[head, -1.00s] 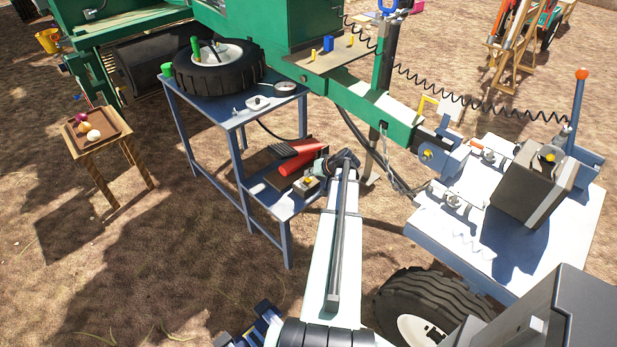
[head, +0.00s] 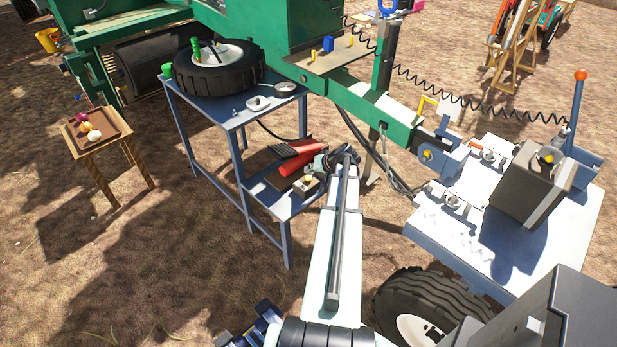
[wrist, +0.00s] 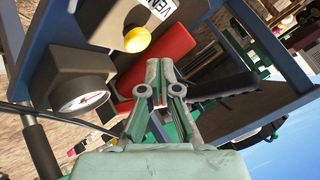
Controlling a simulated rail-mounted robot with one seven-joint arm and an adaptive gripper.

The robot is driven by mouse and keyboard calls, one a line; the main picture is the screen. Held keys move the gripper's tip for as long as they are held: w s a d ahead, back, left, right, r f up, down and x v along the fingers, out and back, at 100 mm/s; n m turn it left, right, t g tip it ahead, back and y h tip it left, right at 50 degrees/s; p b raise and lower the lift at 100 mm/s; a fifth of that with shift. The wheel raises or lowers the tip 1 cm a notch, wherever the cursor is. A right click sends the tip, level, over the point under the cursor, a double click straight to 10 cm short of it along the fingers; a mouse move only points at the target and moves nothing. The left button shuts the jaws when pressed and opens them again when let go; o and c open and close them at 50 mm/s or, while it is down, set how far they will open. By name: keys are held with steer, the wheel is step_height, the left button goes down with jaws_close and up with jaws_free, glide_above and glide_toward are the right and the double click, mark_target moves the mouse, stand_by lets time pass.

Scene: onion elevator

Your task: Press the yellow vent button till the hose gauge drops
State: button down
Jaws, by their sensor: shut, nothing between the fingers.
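In the head view the button (head: 308,180) is a small yellow spot on the lower shelf. The gauge (wrist: 84,100) has a white dial with a dark body below the button in the wrist view; its numbers are too small to read. My gripper (wrist: 159,88) is shut and empty. Its fingertips appear below and right of the button, with no contact visible. In the head view my wrist largely hides the fingers.
A red cylinder (wrist: 164,55) lies beside the button box. Both are on the blue bench's lower shelf (head: 283,207), whose frame (wrist: 283,55) is close to my gripper. Black hoses (head: 352,130) hang right of the bench.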

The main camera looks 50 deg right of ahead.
mark_target(310, 177)
steer(key=shift+r+p, duration=0.95)
steer(key=shift+r, duration=1.4)
